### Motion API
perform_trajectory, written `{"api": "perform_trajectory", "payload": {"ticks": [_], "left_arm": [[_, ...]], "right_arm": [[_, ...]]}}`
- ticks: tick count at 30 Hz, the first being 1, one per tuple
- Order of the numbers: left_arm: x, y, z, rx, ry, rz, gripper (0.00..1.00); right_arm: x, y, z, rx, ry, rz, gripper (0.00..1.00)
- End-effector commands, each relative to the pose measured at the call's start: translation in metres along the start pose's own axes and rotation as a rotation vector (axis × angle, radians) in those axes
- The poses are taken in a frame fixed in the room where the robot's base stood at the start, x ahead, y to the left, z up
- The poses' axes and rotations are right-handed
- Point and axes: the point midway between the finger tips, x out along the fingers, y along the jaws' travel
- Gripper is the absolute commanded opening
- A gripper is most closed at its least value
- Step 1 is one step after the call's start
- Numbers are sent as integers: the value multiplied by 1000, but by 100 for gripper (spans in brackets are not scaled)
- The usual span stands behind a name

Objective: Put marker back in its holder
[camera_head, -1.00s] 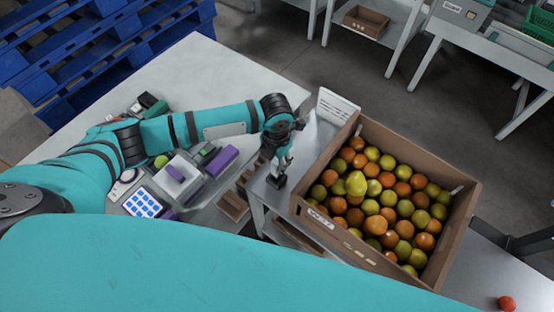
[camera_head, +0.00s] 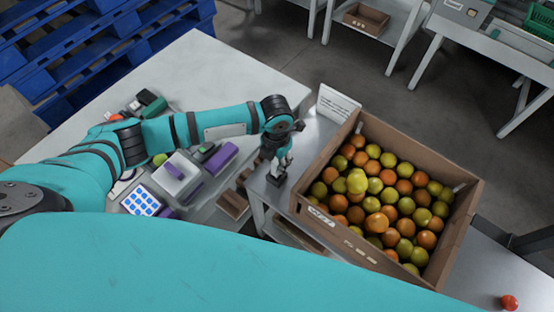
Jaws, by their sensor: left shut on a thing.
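My left gripper (camera_head: 277,172) reaches down beside the left wall of the tomato crate, above the grey table. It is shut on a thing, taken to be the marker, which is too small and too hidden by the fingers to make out. A small dark block shows at the fingertips; I cannot tell whether it is part of the gripper or the holder. No marker holder can be made out for certain. My right gripper is not in view.
A cardboard crate (camera_head: 454,232) full of orange and yellow-green tomatoes stands right of my gripper. A white sign (camera_head: 338,103) stands behind it. A device with a blue keypad (camera_head: 143,201) and a purple block (camera_head: 221,157) lie left. A loose red tomato (camera_head: 509,302) is at lower right.

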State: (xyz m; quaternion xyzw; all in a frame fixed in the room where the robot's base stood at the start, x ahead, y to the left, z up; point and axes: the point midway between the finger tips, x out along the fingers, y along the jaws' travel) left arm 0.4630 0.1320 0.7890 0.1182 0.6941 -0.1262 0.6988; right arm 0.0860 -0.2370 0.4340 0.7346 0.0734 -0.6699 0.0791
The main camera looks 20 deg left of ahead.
Motion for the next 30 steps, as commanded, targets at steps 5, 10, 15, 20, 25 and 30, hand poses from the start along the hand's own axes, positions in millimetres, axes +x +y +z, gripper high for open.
{"api": "perform_trajectory", "payload": {"ticks": [5, 10, 15, 20, 25, 30], "left_arm": [[4, 0, 0, 0, 0, 0, 0], [8, 0, 0, 0, 1, 0, 0], [11, 0, 0, 0, 1, 0, 0], [14, 0, 0, 0, 1, 1, 0], [16, 0, 0, 0, 1, 1, 28], [16, 0, 0, 0, 1, 0, 48]], "right_arm": [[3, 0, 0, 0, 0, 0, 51], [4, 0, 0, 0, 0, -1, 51], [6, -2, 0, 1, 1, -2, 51], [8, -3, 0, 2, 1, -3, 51], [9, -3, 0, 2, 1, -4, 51], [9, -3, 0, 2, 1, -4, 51]]}}
